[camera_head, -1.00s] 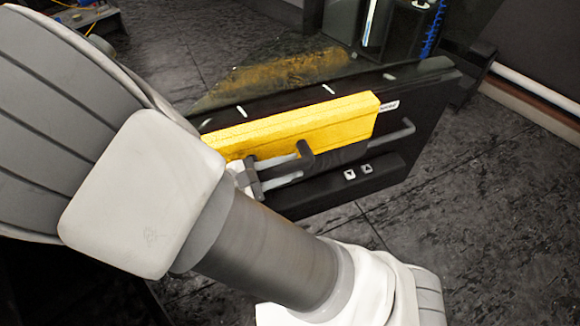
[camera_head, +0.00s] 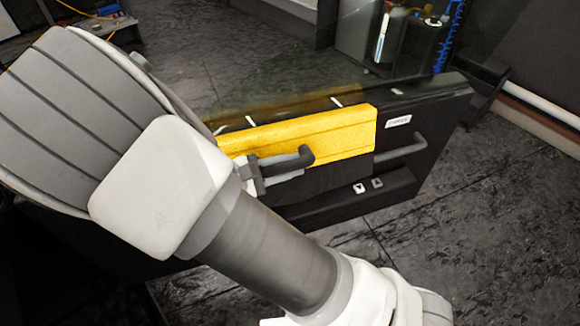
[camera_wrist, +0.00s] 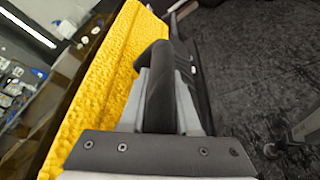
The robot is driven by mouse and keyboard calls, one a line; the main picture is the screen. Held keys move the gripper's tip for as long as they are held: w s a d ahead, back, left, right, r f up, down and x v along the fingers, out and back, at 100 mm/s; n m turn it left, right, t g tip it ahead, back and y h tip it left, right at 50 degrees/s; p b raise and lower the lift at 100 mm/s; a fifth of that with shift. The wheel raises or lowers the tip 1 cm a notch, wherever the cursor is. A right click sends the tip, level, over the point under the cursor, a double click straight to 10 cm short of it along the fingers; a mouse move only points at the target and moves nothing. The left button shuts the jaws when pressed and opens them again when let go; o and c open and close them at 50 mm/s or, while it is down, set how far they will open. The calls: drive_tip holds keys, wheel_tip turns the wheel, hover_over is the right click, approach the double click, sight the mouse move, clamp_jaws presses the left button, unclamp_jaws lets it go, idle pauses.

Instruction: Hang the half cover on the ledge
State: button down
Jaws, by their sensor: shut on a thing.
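The half cover (camera_head: 340,132) is a long yellow block in front of the upper part of a dark door-like panel (camera_head: 435,115). Its top runs close to the panel's upper edge, the ledge (camera_head: 410,92). I cannot tell whether it rests on the ledge or is just apart from it. My gripper (camera_head: 290,165) is shut on a black handle at the cover's front. In the wrist view, my grey fingers (camera_wrist: 160,95) lie on both sides of the dark handle, beside the yellow face (camera_wrist: 105,75). My arm hides the cover's left end.
Glass above the panel reflects yellow. The panel has a bar handle (camera_head: 412,147), a white label (camera_head: 398,122) and a lower shelf with two switches (camera_head: 368,185). A container with tools (camera_head: 395,40) stands behind. Dark floor (camera_head: 470,235) is open at lower right.

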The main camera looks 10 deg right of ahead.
drive_tip(key=shift+s+d+f, duration=0.1)
drive_tip(key=shift+s+f, duration=0.05)
drive_tip(key=shift+f, duration=0.35)
drive_tip(key=shift+s+d+f, duration=0.1)
drive_tip(key=shift+s+f, duration=0.05)
drive_tip(key=shift+f, duration=0.35)
drive_tip(key=c, duration=0.9)
unclamp_jaws()
drive_tip(key=shift+c, duration=0.2)
drive_tip(key=shift+o, duration=1.2)
drive_tip(key=shift+w+f, duration=0.15)
drive_tip(key=shift+w, duration=0.1)
drive_tip(key=shift+o, duration=1.1)
drive_tip(key=shift+a+r, duration=0.1)
drive_tip(key=shift+r, duration=0.15)
drive_tip(key=shift+a+r, duration=0.1)
drive_tip(key=shift+a, duration=0.05)
